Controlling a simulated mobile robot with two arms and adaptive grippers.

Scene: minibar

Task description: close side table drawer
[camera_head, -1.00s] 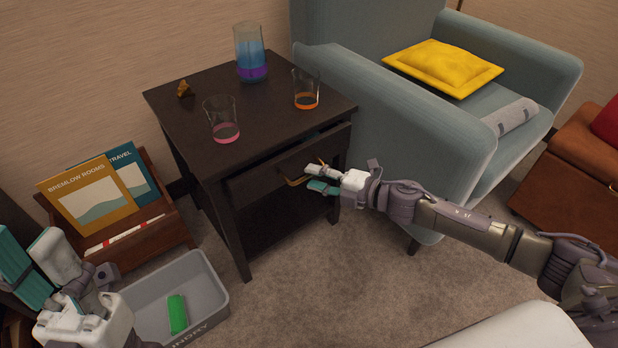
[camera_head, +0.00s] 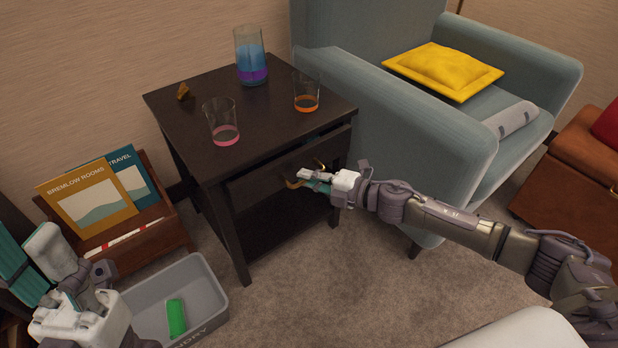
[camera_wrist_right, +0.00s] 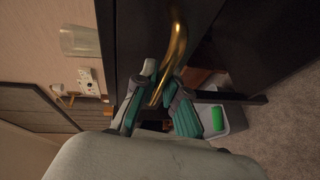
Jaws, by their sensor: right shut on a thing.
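The dark wood side table (camera_head: 165,103) stands in the middle of the head view. The drawer has a curved brass handle (camera_head: 292,184), which also shows in the right wrist view (camera_wrist_right: 178,52). My right gripper (camera_head: 312,181) is shut on the handle, with its teal fingertips (camera_wrist_right: 163,90) on either side of the brass bar. My left gripper (camera_head: 50,280) hangs at the lower left, away from the table; its jaw opening is unclear.
On the tabletop stand a blue-purple pitcher (camera_head: 250,62), a glass with pink liquid (camera_head: 224,133), a glass with orange liquid (camera_head: 306,101) and a small brown object (camera_head: 183,92). A grey laundry bin (camera_head: 215,297), a magazine rack (camera_head: 160,236) and an armchair (camera_head: 440,140) flank the table.

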